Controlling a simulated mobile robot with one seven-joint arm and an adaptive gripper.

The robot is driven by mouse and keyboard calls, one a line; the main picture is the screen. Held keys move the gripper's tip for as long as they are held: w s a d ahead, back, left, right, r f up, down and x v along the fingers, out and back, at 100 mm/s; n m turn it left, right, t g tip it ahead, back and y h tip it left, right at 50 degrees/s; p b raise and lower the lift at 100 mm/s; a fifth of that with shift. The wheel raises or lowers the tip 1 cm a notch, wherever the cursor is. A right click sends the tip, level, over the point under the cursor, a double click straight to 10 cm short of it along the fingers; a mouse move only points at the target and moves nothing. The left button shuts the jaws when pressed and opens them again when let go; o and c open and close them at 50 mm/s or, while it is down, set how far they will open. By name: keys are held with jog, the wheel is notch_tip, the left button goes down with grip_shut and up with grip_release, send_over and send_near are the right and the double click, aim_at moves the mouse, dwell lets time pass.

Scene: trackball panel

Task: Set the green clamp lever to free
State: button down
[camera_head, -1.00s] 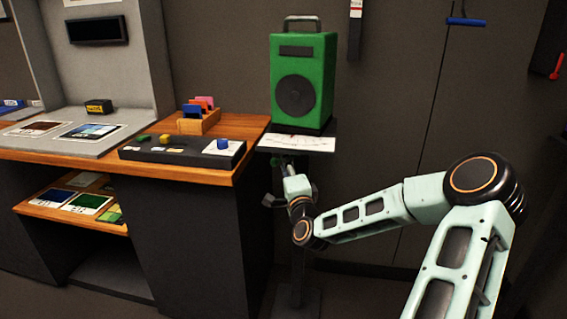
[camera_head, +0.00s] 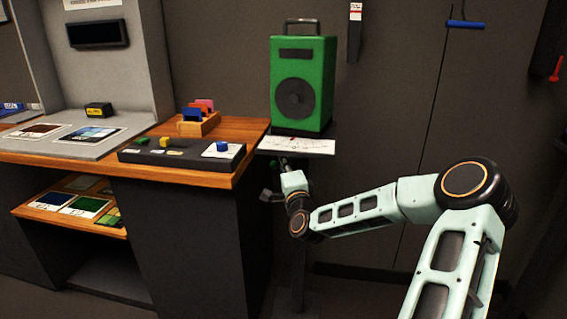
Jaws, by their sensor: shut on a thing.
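The green clamp lever is on the post of the speaker stand, just under its top plate (camera_head: 300,145). I cannot make it out clearly now, as my gripper covers that spot. My gripper (camera_head: 285,165) is at the post below the left part of the plate, seen small and from behind. It is shut on the lever there; its fingertips are dark and mostly hidden. The lever's angle cannot be read.
A green speaker (camera_head: 301,85) stands on the stand plate, with a white sheet (camera_head: 297,146) at its front edge. The wooden workbench (camera_head: 238,128) with a black control box (camera_head: 190,158) is close on the left. The floor to the right is clear.

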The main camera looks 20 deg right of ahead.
jog(key=shift+n, duration=0.3)
jog(key=n+p, duration=0.1)
jog(key=f+n+g+p, duration=0.1)
jog(key=n, duration=0.1)
jog(key=shift+s+d+f+y, duration=0.15)
jog(key=shift+d+f+y, duration=0.05)
jog(key=shift+y, duration=0.2)
jog(key=shift+s+d+f+n+g+h, duration=0.45)
jog(key=shift+n+g, duration=0.4)
jog(key=shift+n, duration=0.7)
jog(key=shift+s+d+f+n+g+h, duration=0.4)
jog(key=shift+d+n+g, duration=0.4)
jog(key=shift+n, duration=0.8)
jog(key=shift+s+d+f+n+g+h, duration=0.3)
jog(key=shift+d+f+n+g, duration=0.2)
jog(key=shift+n+g, duration=0.75)
jog(key=shift+s+f+n+t, duration=0.1)
jog(key=shift+n+t, duration=0.2)
jog(key=shift+n, duration=0.1)
jog(key=c, duration=2)
grip_release()
jog(key=shift+c, duration=0.2)
jog(key=v, duration=1.2)
